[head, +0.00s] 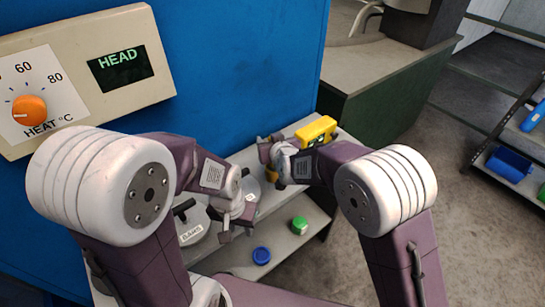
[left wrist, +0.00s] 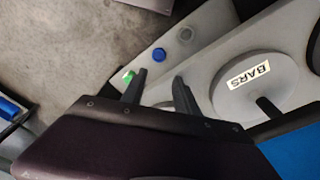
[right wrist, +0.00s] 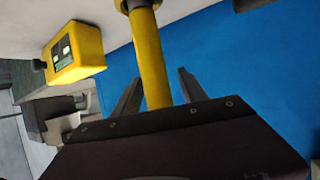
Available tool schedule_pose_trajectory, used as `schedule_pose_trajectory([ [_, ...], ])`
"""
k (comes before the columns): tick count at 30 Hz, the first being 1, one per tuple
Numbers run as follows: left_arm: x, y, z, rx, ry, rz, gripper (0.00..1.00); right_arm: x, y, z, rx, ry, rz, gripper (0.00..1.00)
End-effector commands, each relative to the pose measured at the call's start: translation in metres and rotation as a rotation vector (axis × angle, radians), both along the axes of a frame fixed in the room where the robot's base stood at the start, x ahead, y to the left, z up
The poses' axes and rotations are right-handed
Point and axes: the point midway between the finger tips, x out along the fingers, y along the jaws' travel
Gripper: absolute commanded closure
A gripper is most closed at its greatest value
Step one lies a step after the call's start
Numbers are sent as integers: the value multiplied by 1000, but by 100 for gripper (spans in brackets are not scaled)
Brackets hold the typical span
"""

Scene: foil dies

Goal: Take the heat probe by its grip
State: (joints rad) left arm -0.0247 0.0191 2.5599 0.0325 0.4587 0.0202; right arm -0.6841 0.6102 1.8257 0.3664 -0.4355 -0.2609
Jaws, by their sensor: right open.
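A yellow cylinder with a dark collar, which looks like the heat probe's grip (right wrist: 151,60), stands out in the right wrist view. It passes between the two spread fingers of my right gripper (right wrist: 158,92), with gaps on both sides. In the head view my right gripper (head: 268,153) mostly hides it. A yellow box with a small display (head: 316,131) sits beside it; it also shows in the right wrist view (right wrist: 76,54). I cannot tell whether it belongs to the probe. My left gripper (head: 238,225) is open and empty above the bench, as the left wrist view (left wrist: 160,88) shows.
A round grey lid labelled BARS (head: 187,228) with a dark handle lies on the bench near my left gripper. A blue cap (head: 261,256) and a green cap (head: 299,225) are on the lower shelf. A blue wall (head: 245,70) with a heat panel (head: 85,75) stands behind.

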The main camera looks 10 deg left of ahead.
Motion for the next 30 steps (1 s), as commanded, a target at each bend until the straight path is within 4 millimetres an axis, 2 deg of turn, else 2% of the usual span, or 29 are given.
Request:
schedule_pose_trajectory([
  [1,0,0,0,0,0,0,64,0,0,0,0,0,0,58],
  [5,0,0,0,0,0,0,64,0,0,0,0,0,0,95],
  [6,0,0,0,0,0,0,64,0,0,0,0,0,0,100],
  [30,0,0,0,0,0,0,64,-1,0,-1,-2,4,1,100],
])
